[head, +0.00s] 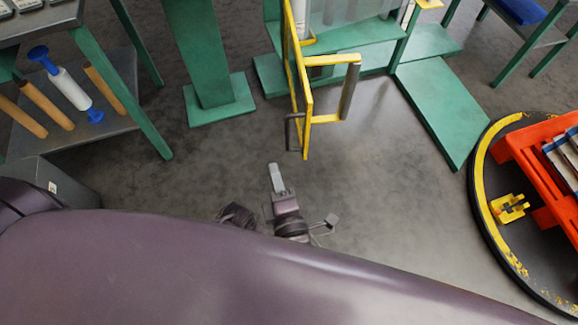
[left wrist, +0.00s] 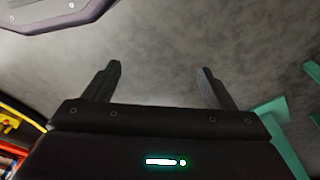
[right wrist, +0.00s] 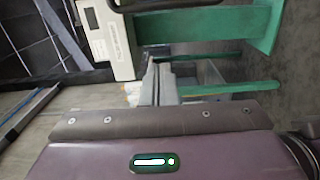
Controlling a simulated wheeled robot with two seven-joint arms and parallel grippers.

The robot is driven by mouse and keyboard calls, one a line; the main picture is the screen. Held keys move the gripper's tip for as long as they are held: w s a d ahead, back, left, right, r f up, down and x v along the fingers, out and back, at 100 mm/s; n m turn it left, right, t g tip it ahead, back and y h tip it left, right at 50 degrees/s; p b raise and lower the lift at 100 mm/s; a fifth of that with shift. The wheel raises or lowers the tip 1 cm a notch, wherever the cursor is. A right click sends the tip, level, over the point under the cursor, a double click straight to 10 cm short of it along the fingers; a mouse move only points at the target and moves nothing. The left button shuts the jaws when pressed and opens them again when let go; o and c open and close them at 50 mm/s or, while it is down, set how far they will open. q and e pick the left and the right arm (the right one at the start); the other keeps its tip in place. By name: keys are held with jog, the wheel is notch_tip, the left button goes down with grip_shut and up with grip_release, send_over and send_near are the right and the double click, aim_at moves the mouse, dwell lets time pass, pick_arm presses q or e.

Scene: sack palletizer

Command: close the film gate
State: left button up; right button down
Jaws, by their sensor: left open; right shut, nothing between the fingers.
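The film gate (head: 303,95) is a yellow frame at the top middle of the head view. It is swung out from the green machine and points toward me. A grey handle (head: 289,132) sits on its near end. My right gripper (head: 276,176) is below the gate's near end in the head view, apart from it. Its fingers are together and empty; they also show in the right wrist view (right wrist: 162,84). My left gripper (left wrist: 160,82) is open and empty in the left wrist view, with grey floor beyond it. I cannot clearly make it out in the head view.
The green machine base (head: 425,100) stands behind and right of the gate. A green post (head: 200,55) is left of it. A shelf (head: 75,125) with rolls is at far left. A round turntable (head: 490,215) with a red pallet is at right.

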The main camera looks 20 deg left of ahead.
jog(key=b+x, duration=0.1)
jog(key=x, duration=0.9)
pick_arm(q)
jog(key=shift+w+d+r, duration=0.15)
jog(key=shift+w+r, duration=0.05)
jog(key=shift+r, duration=0.6)
jog(key=shift+w+d+r, duration=0.1)
jog(key=shift+w+r, duration=0.05)
jog(key=shift+r, duration=0.6)
pick_arm(e)
jog(key=shift+w+d+f, duration=0.1)
jog(key=shift+w+d, duration=0.1)
jog(key=shift+d, duration=0.8)
jog(key=shift+w+d, duration=0.2)
jog(key=shift+d, duration=0.8)
